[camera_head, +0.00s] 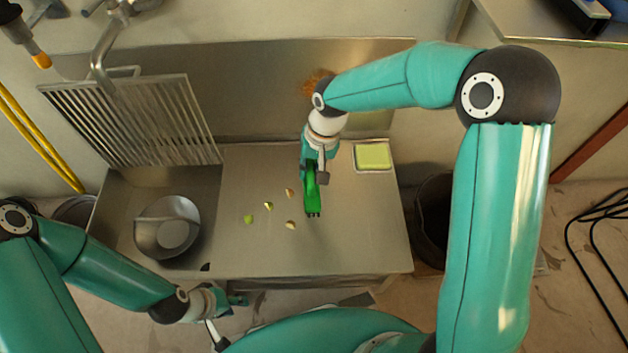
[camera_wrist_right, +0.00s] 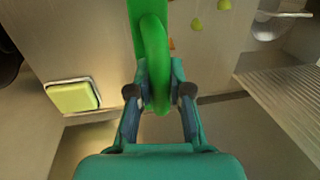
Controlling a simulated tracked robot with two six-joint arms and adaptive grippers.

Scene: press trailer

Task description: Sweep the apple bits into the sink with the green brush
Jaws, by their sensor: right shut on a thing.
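My right gripper (camera_head: 309,176) is shut on the green brush (camera_head: 313,200), above the steel counter (camera_head: 350,240). In the right wrist view the brush's looped handle (camera_wrist_right: 152,45) passes between the fingers (camera_wrist_right: 160,92). Several small apple bits, including a green one (camera_head: 248,218), a yellowish one (camera_head: 268,206) and a pale one (camera_head: 291,224), lie on the counter left of the brush. The sink (camera_head: 120,205) is at the counter's left end and has a round metal pan (camera_head: 167,228) in it. My left gripper (camera_head: 237,299) is low, before the counter's front edge; its jaw opening is unclear.
A yellow-green sponge in a tray (camera_head: 373,156) lies at the back right of the counter. A slatted metal rack (camera_head: 130,115) stands behind the sink below a faucet (camera_head: 103,55). A dark bin (camera_head: 433,215) is right of the counter. The counter's front right is clear.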

